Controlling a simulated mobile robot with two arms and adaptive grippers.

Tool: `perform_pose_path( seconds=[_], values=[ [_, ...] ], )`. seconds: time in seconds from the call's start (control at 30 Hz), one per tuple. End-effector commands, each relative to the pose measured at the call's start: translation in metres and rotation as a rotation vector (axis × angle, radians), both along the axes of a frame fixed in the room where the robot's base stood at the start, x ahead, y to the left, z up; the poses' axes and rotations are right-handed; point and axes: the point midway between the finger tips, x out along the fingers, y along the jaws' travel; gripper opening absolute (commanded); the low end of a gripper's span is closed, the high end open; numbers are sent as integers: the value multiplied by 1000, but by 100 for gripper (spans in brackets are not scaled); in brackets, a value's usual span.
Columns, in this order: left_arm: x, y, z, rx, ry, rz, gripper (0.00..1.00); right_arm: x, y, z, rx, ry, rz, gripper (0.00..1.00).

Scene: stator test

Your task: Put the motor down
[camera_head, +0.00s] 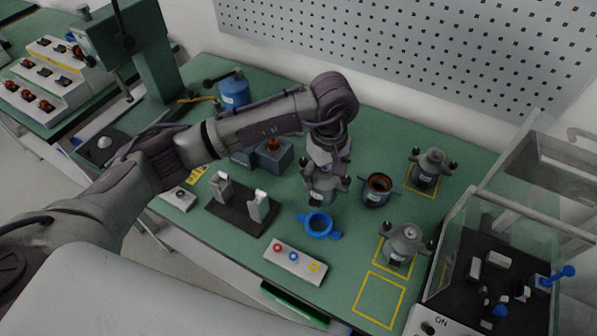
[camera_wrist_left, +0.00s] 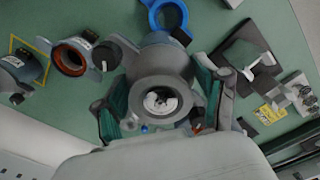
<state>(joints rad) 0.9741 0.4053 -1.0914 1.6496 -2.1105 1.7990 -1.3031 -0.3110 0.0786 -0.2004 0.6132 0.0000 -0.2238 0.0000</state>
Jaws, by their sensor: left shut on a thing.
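My left gripper (camera_head: 322,186) reaches down over the middle of the green table. It is shut on a grey motor (camera_wrist_left: 160,65), which sits between the teal finger pads (camera_wrist_left: 162,105) in the left wrist view. In the head view the fingers hide most of this motor, and I cannot tell whether it touches the table. One other grey motor (camera_head: 405,243) stands in a yellow square at the right, and another (camera_head: 430,166) stands in a square farther back. My right gripper is not in view.
A blue ring (camera_head: 319,225) lies just in front of the gripper, and an open housing with a copper-coloured inside (camera_head: 378,189) stands to its right. A black fixture (camera_head: 235,215) is to the left, a button box (camera_head: 294,264) in front. An empty yellow square (camera_head: 380,299) is at front right.

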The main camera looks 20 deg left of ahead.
Motion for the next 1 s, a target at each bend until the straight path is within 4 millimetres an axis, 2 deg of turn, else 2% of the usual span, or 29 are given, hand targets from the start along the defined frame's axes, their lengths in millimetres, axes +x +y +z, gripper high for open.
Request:
perform_pose_path(
  seconds=[0.03,0.2,0.33,0.53,0.8,1.0],
  values=[
    [3,12,-2,0,3,6,2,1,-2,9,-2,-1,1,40],
    [13,41,-21,0,0,3,2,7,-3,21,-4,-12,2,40],
    [18,55,-31,-3,-1,0,2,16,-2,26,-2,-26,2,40],
    [19,60,-42,-4,0,-2,2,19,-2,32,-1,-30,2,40],
    [20,60,-74,-3,-3,-1,2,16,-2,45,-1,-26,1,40],
    [21,60,-76,-3,-4,-3,2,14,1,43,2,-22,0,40]
  ],
)
